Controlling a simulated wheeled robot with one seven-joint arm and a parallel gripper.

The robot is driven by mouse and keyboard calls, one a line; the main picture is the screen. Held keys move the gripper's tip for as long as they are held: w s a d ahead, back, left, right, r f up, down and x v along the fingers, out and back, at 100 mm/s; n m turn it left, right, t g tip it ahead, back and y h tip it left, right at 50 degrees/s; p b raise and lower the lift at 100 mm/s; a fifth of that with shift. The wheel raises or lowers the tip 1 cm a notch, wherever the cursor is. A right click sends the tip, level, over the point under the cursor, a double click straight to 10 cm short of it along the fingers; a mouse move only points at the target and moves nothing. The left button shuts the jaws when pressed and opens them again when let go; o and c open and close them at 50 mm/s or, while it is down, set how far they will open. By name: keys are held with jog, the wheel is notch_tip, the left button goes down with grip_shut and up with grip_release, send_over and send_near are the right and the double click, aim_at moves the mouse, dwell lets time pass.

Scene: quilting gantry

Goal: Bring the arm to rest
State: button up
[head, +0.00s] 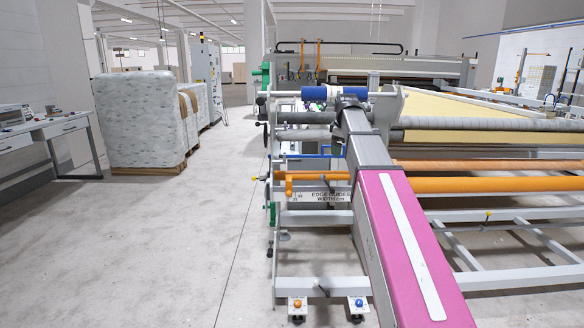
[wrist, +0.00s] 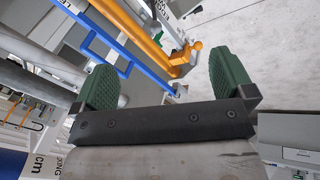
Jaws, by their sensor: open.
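My gripper (wrist: 165,72) shows in the wrist view with its two green ribbed fingers spread wide apart. Nothing is held between them. Beyond the fingers, an orange bar (wrist: 145,40) and a blue bar (wrist: 118,50) of the machine cross the view. In the head view my pink and grey arm stretches forward from the lower right toward the near end of the quilting machine (head: 300,216). The fingers cannot be made out there; the far end of my arm hides them or blends with the machine parts.
The machine's rollers (head: 480,123) and orange rails (head: 460,185) fill the right side. Plastic-wrapped bales on a pallet (head: 145,120) stand at the left, near a work table (head: 62,128). The floor (head: 150,255) between the table and the machine is clear.

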jog(key=s+f+m+g, duration=0.1)
jog(key=s+f+m, duration=0.3)
jog(key=s+f, duration=0.5)
jog(key=s+f+m+g, duration=0.1)
jog(key=s+f+m, duration=0.3)
jog(key=s+f, duration=0.6)
jog(key=s+f+m+g, duration=0.2)
jog(key=s+f, duration=0.8)
jog(key=f, duration=1.4)
jog(key=shift+s+f+m, duration=0.25)
jog(key=shift+f+m, duration=0.1)
jog(key=shift+m, duration=0.85)
